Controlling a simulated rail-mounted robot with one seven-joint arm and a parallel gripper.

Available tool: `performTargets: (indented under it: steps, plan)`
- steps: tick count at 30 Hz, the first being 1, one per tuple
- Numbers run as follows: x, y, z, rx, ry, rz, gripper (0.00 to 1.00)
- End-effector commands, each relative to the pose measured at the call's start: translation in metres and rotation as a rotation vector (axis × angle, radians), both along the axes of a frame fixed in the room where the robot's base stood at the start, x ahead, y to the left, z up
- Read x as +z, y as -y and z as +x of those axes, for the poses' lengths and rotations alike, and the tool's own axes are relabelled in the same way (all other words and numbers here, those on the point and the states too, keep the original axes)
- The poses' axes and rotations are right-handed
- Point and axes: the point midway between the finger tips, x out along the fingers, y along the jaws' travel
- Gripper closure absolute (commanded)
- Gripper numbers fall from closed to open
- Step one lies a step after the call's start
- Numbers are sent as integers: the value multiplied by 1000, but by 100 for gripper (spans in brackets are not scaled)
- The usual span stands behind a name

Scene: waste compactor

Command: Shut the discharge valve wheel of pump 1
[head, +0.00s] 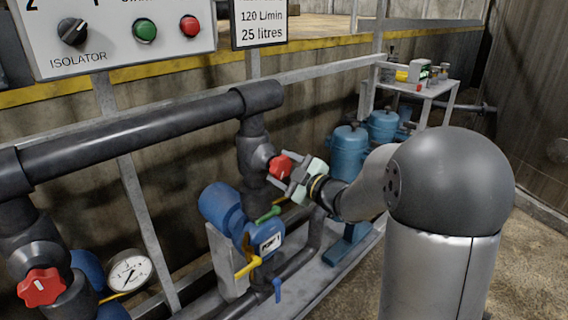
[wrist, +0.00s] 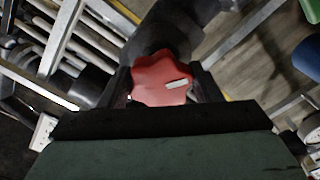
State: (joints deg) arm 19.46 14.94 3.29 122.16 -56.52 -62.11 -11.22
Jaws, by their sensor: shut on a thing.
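The red lobed valve wheel (head: 279,166) sits on the black vertical pipe above the blue pump whose label reads like "Pump 1" (head: 268,241). My gripper (head: 287,173) reaches it from the right and is shut on it. In the wrist view the same wheel (wrist: 158,78) lies between the two dark fingers of my gripper (wrist: 164,88), one on each side. A short white mark on the wheel points right and slightly up in that view. Part of the wheel is hidden by the fingers in the head view.
Another red wheel (head: 41,287) is at lower left, near a round gauge (head: 130,272). A yellow lever (head: 248,267) and a blue lever (head: 277,290) stick out below the pump. A control panel (head: 120,35) hangs above. A small table (head: 436,88) stands behind.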

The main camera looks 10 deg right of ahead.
Motion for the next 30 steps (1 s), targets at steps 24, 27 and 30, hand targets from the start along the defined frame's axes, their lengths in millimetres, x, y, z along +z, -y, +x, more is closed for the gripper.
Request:
performTargets:
  steps: [24, 27, 30]
  plan:
    - [1, -1, -1, -3, -406, 664, 65]
    - [2, -1, -2, -3, -454, 745, 65]
    - [2, -1, -2, -3, -504, 828, 65]
